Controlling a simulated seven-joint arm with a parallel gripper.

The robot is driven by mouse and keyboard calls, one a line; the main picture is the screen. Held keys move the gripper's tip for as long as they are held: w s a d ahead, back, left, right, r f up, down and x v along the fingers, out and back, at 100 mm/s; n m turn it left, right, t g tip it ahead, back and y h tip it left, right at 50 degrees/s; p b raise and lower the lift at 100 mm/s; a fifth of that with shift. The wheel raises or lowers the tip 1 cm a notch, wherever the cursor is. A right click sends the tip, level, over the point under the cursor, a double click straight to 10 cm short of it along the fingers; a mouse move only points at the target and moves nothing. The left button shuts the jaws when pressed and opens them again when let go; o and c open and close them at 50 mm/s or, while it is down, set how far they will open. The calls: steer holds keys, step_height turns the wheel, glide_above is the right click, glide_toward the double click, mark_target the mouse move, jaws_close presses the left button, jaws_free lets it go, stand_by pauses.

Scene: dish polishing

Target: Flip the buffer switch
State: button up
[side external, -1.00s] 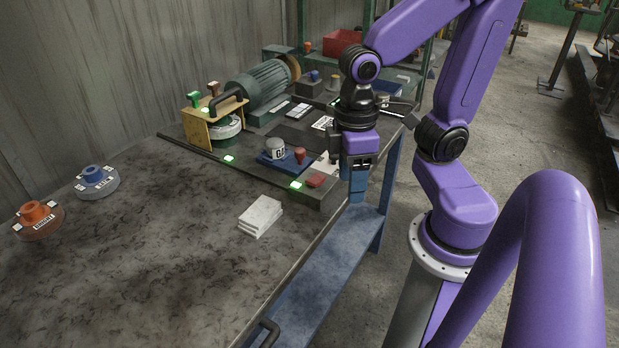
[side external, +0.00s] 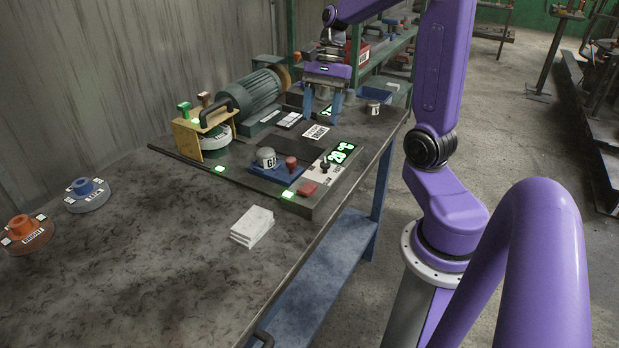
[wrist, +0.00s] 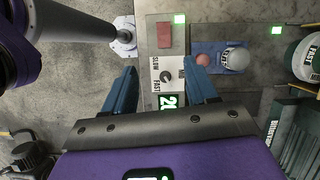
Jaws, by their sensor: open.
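The buffer, a green ribbed motor (side external: 250,93) with a tan wheel (side external: 286,77), stands at the back of the bench. A dark control panel (side external: 318,205) lies along the bench's right edge. It carries a small black knob (side external: 325,166), a red block (side external: 307,188) and a lit green readout (side external: 341,153). In the wrist view the knob (wrist: 167,76) sits beside the words SLOW and FAST. I cannot tell which control is the buffer switch. My gripper (side external: 321,119) is open and empty, blue fingers down, above the far bench. The knob shows between the fingers (wrist: 160,68) in the wrist view.
A blue tray (side external: 275,172) holds a grey-capped pot (side external: 266,157) and a red knob (side external: 291,163). A white stack (side external: 252,227) lies in front. Orange (side external: 27,232) and blue (side external: 87,194) discs sit left. The front-left bench is bare.

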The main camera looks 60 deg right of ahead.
steer(key=d+m, duration=0.1)
steer(key=d, duration=0.1)
glide_toward(307, 187)
steer(key=x, duration=0.7)
steer(key=shift+s+a+f, duration=0.15)
steer(key=shift+f, duration=0.15)
